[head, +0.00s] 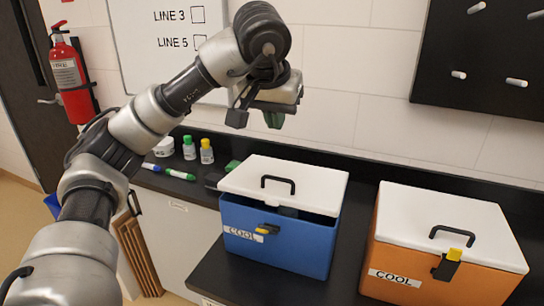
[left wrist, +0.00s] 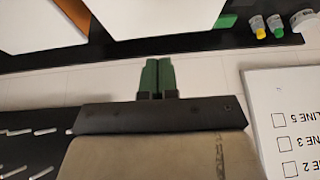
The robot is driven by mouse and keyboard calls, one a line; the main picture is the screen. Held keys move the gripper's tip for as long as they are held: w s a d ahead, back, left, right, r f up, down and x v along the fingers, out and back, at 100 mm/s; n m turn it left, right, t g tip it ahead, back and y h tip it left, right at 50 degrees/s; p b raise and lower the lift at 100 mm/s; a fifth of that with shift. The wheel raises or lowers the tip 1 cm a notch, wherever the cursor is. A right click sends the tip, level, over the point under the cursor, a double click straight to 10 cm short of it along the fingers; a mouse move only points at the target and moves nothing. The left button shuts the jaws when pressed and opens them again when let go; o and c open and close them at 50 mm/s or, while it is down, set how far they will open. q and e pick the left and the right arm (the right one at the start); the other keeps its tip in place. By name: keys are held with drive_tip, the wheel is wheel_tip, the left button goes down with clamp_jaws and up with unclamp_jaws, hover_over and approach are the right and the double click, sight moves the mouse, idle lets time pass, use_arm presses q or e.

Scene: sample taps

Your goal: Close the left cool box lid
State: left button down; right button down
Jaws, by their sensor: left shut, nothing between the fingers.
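The left cool box (head: 275,252) is blue with a "COOL" label and a yellow-tipped latch. Its white lid (head: 240,176) has a black handle and sits slightly raised, with a dark gap under its front edge. In the left wrist view the lid (left wrist: 180,18) shows only in part at the top. My left gripper (head: 273,119) is above and behind the lid, near the wall, touching nothing. Its green fingers (left wrist: 157,77) are together and empty in the left wrist view. My right gripper is not in view.
An orange cool box (head: 405,262) with a white lid, apparently shut, stands to the right. A whiteboard (head: 130,50) and a black pegboard (head: 480,70) hang on the wall behind.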

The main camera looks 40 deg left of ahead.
use_arm(q)
drive_tip(key=p, duration=0.2)
hover_over(279, 178)
drive_tip(key=w, duration=0.1)
wheel_tip(279, 178, down, 8)
drive_tip(key=f, duration=0.3)
drive_tip(key=shift+s, duration=0.3)
drive_tip(key=shift+s+f+p, duration=0.15)
drive_tip(key=shift+f+p, duration=0.15)
drive_tip(key=shift+f, duration=0.2)
drive_tip(key=f+b, duration=0.1)
drive_tip(key=b, duration=0.2)
drive_tip(key=s+f+t+b, duration=0.1)
drive_tip(key=f+b, duration=0.1)
drive_tip(key=b, duration=0.1)
drive_tip(key=shift+s+d, duration=0.15)
drive_tip(key=shift+s+t+b, duration=0.15)
drive_tip(key=shift+t+b, duration=0.25)
drive_tip(key=shift+b, duration=0.1)
drive_tip(key=shift+d, duration=0.1)
